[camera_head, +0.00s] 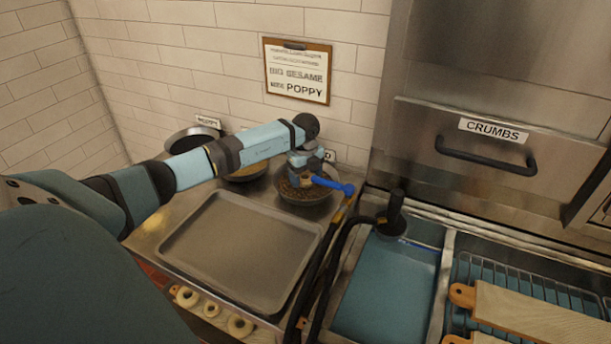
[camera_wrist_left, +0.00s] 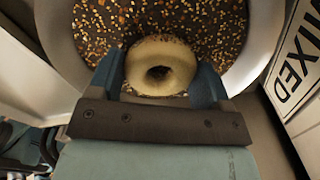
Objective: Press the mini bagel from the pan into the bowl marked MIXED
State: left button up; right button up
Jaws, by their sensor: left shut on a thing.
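My left gripper (camera_head: 301,183) is down at the bowl (camera_head: 287,193) by the back wall, on the right of the row of bowls. In the left wrist view this bowl (camera_wrist_left: 262,45) holds dark and pale seeds, and the card beside it reads MIXED (camera_wrist_left: 295,65). My left gripper (camera_wrist_left: 161,85) is shut on a pale mini bagel (camera_wrist_left: 146,62), one finger on each side. The bagel lies flat over the seeds; its visible top looks bare, and its underside is hidden. The grey pan (camera_head: 240,250) in front is empty. My right gripper is out of view.
Two more bowls stand to the left, one dark (camera_head: 190,139) and one partly behind my arm (camera_head: 246,174). Several bagels (camera_head: 187,297) lie in front of the pan. A blue handle-like piece (camera_head: 333,184) crosses the bowl's right rim. A sink (camera_head: 385,285) is at right.

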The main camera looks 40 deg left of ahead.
pick_arm(q)
jog(key=shift+r+p, duration=0.55)
jog(key=shift+r, duration=0.4)
notch_tip(320, 180, up, 3)
jog(key=shift+f+p, duration=0.15)
jog(key=shift+p, duration=0.85)
notch_tip(320, 180, up, 5)
jog(key=p, duration=0.3)
jog(key=shift+f, duration=0.1)
